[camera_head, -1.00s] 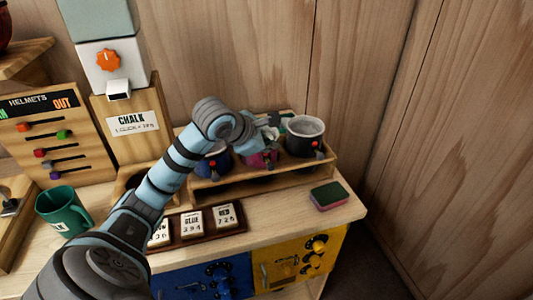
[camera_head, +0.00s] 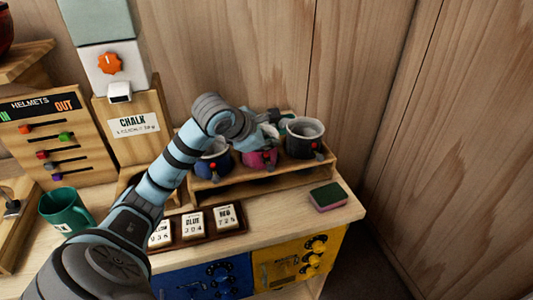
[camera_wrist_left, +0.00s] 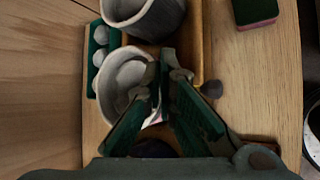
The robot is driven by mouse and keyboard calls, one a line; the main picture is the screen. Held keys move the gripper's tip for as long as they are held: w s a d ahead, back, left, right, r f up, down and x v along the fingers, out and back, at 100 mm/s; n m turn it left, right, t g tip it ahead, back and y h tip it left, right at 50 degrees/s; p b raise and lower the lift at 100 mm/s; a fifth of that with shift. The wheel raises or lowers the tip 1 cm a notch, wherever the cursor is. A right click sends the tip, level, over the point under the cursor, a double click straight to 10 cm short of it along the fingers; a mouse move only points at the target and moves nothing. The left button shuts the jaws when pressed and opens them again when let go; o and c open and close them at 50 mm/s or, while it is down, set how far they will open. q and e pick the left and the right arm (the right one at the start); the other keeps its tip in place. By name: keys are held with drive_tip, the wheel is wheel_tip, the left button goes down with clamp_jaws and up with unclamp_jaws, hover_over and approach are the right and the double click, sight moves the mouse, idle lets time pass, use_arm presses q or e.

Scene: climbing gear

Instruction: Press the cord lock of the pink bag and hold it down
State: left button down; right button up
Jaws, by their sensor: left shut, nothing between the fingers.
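The pink bag (camera_head: 262,158) sits between a blue bag (camera_head: 212,165) and a black bag (camera_head: 305,138) in a wooden rack. Its pale open rim (camera_wrist_left: 118,75) shows in the left wrist view. My left gripper (camera_wrist_left: 174,62) is shut and empty, its fingertips over the front side of the pink bag. In the head view the left gripper (camera_head: 264,132) is over the pink bag and partly hides it. The pink bag's cord lock is not clear; whether the fingers touch it I cannot tell. A grey rounded piece (camera_wrist_left: 212,88) shows beside the fingers. My right gripper is not in view.
The wooden rack (camera_head: 240,183) has a raised front edge. A green and pink sponge (camera_head: 328,196) lies to its right. Number cards (camera_head: 193,224) stand in front, a green mug (camera_head: 65,210) at left. A green holder (camera_wrist_left: 100,38) with pale balls is behind the bags.

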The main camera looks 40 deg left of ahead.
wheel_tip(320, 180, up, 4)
drive_tip(key=p, duration=0.4)
idle(0.9)
